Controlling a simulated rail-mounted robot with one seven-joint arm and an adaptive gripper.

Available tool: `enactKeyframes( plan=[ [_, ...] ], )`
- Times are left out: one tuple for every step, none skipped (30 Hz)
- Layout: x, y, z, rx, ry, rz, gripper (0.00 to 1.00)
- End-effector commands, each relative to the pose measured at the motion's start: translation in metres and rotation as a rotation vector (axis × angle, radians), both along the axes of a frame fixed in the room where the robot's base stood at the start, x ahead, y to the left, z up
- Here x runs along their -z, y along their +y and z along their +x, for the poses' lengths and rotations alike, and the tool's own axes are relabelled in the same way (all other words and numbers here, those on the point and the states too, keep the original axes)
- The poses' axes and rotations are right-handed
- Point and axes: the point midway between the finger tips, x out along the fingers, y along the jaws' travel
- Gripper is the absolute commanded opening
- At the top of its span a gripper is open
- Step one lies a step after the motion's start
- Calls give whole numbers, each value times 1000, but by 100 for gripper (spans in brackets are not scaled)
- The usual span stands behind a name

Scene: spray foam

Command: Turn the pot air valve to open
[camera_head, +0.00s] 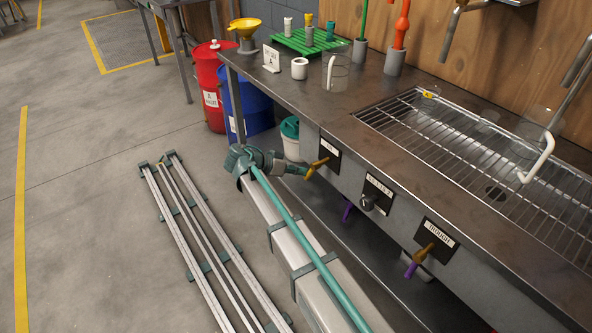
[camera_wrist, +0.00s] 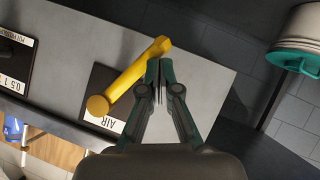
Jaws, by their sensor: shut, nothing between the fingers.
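The pot air valve shows as a yellow handle (camera_wrist: 130,78) on a black plate with an AIR label (camera_wrist: 103,122) in the wrist view. The handle runs diagonally from a round knob at lower left to its far end at upper right. In the head view the yellow handle (camera_head: 318,165) is on the front panel of the bench. My gripper (camera_wrist: 159,82) is shut and empty, its fingertips beside the upper right end of the handle. Whether they touch it I cannot tell. In the head view my gripper (camera_head: 303,172) is at the handle's left.
A wire rack (camera_head: 450,135) lies on top.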

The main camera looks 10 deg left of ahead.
Motion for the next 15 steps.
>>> enactKeyframes(
  plan=[
    [5,-3,-3,0,0,0,0],
    [7,-4,-4,0,0,0,0],
    [8,-5,-5,0,0,0,0],
    [9,-6,-6,0,0,0,0],
    [10,-7,-7,0,0,0,0],
    [11,-8,-8,0,0,0,0],
    [12,-9,-9,0,0,0,0],
    [13,-10,-9,0,0,0,0],
    [13,-11,-11,0,0,0,0],
    [14,-12,-11,0,0,0,0],
    [15,-12,-12,0,0,0,0],
    [15,-13,-13,0,0,0,0],
    [16,-14,-13,0,0,0,0],
    [16,-14,-14,0,0,0,0],
    [16,-15,-14,0,0,0,0]
  ],
)
